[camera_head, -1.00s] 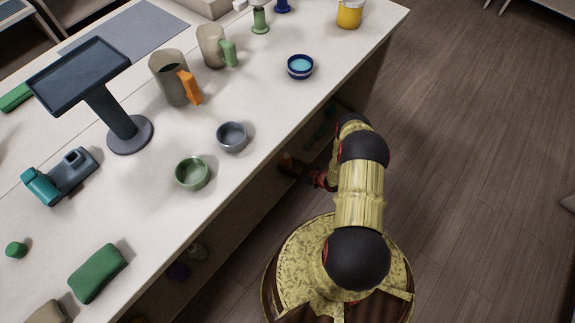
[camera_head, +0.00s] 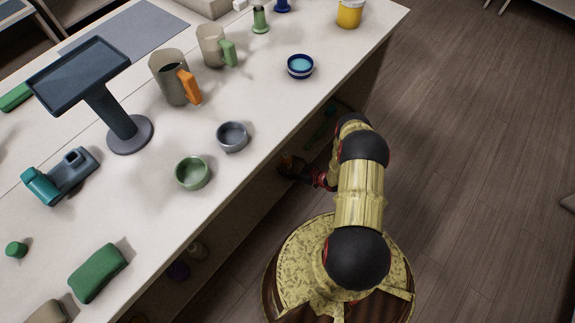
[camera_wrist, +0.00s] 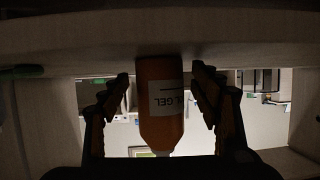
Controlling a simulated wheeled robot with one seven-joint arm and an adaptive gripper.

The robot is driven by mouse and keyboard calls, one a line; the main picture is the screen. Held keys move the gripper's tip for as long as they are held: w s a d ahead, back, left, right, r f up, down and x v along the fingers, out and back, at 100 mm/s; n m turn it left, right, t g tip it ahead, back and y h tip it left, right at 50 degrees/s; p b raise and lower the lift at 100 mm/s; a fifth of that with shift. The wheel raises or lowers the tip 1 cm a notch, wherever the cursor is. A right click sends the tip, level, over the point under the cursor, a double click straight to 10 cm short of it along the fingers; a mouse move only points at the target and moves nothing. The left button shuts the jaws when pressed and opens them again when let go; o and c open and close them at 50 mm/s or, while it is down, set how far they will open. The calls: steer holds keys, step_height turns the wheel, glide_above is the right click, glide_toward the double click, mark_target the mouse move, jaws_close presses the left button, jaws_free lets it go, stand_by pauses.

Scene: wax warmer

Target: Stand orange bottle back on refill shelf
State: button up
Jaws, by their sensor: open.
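The orange bottle (camera_wrist: 160,104), with a white label reading in part "GEL", is in the middle of the wrist view. Its wide end meets the pale grey shelf surface (camera_wrist: 235,38) across the top of that view, and its narrow end points down the picture. My gripper (camera_wrist: 163,85) is open, with one dark finger on each side of the bottle and a visible gap on both sides. In the head view my gripper (camera_head: 290,168) reaches in under the counter edge, where only a small orange patch shows beside it. The rest of the bottle is hidden there.
The counter (camera_head: 255,150) overhangs the lower shelf. A green bowl (camera_head: 193,173) and a grey bowl (camera_head: 232,136) stand near its edge above my gripper. A dark purple item (camera_head: 178,270) and a pale bottle (camera_head: 197,251) sit lower down under the counter. Floor to the right is clear.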

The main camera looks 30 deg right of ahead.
steer(key=shift+s+d+r, duration=0.1)
steer(key=p+v, duration=0.2)
steer(key=v, duration=0.5)
steer(key=shift+s+d, duration=0.15)
steer(key=shift+s, duration=0.15)
stand_by(1.5)
steer(key=shift+r, duration=0.15)
steer(key=v, duration=1.2)
stand_by(0.4)
